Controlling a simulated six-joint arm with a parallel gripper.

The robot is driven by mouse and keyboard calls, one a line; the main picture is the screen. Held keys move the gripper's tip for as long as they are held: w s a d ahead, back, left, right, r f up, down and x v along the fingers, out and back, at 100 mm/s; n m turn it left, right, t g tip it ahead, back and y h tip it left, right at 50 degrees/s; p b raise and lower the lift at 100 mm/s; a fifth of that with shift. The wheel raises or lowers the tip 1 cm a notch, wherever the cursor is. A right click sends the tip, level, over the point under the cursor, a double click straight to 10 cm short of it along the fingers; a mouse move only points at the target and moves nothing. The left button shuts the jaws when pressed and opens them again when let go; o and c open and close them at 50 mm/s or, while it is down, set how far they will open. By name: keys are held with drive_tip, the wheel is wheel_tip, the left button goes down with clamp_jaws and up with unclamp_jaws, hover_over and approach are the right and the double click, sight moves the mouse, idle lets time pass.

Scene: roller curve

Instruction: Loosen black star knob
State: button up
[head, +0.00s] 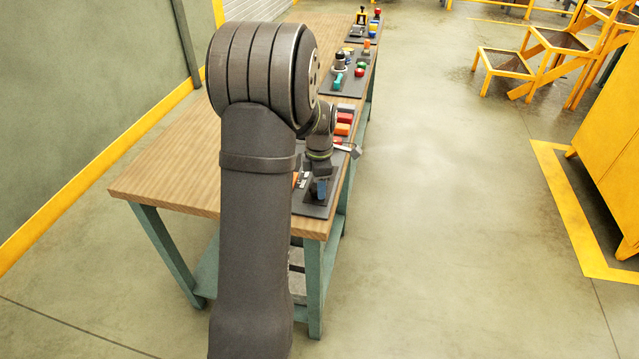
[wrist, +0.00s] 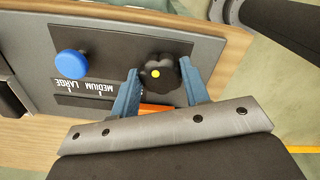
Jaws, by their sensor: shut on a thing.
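The black star knob (wrist: 168,70) has a yellow centre dot and sits on a grey panel (wrist: 110,35) with a dark strip, in the wrist view. My gripper (wrist: 159,72) has one blue finger on each side of the knob and is shut on it. In the head view my gripper (head: 320,188) is low over the dark board near the table's front right end; the knob itself is hidden there. A small orange part (wrist: 153,108) shows between the fingers, below the knob.
A blue round knob (wrist: 71,63) stands left of the star knob, above a label reading MEDIUM LARGE (wrist: 88,88). The wooden table (head: 165,165) carries more dark boards with coloured parts (head: 342,82) farther back. Open floor lies right of the table.

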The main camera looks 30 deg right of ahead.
drive_tip(key=shift+s+a+f+n, duration=0.1)
drive_tip(key=shift+f+n, duration=0.1)
drive_tip(key=shift+n, duration=0.2)
drive_tip(key=o, duration=1)
drive_tip(key=shift+r, duration=0.1)
wheel_tip(320, 180, up, 17)
drive_tip(key=shift+r, duration=0.2)
wheel_tip(320, 180, down, 17)
drive_tip(key=shift+f, duration=0.15)
idle(0.7)
